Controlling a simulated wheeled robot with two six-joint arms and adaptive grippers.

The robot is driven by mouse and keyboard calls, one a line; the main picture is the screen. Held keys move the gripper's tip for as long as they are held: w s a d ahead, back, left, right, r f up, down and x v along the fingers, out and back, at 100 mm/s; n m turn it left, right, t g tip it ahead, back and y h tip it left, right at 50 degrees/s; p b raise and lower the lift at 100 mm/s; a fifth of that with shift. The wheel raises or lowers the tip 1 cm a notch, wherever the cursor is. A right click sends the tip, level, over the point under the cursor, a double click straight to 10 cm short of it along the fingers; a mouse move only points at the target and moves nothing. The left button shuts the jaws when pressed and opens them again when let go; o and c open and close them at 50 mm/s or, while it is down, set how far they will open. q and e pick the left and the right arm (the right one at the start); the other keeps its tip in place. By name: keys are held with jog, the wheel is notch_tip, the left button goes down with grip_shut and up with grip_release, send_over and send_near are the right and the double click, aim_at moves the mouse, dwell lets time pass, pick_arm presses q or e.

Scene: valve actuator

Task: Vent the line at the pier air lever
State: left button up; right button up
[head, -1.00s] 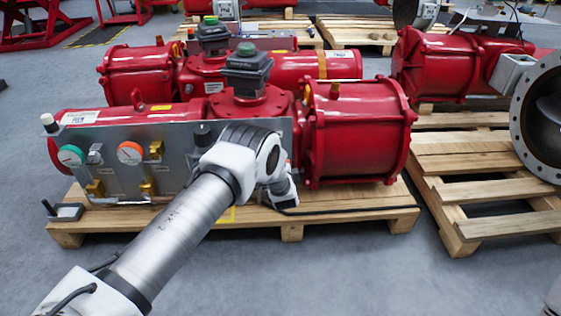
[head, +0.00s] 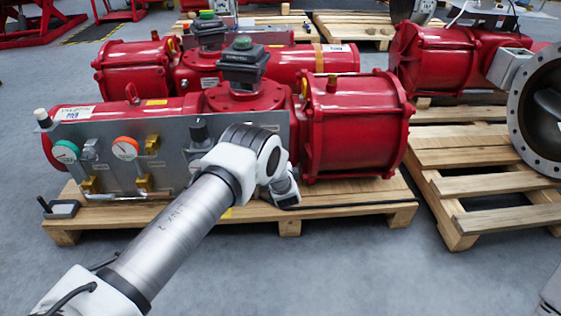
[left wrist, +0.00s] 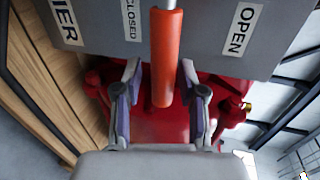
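The lever (left wrist: 165,58) has an orange-red grip on a metal rod and shows in the left wrist view. It hangs in front of a grey plate (left wrist: 205,42) with "CLOSED" and "OPEN" labels and a partly cut-off label ending in "IER". My left gripper (left wrist: 160,78) is open, with one finger on each side of the grip. Gaps show between the fingers and the grip. In the head view my left arm reaches to the front of the red actuator (head: 353,125); its fingers and the lever cannot be made out there.
A grey panel (head: 110,182) with gauges and brass fittings stands left of my arm. The actuator rests on a wooden pallet (head: 345,200). A second pallet (head: 480,190) with a red actuator and large flange stands right. The floor in front is clear.

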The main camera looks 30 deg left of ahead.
pick_arm(q)
jog(key=v, duration=1.2)
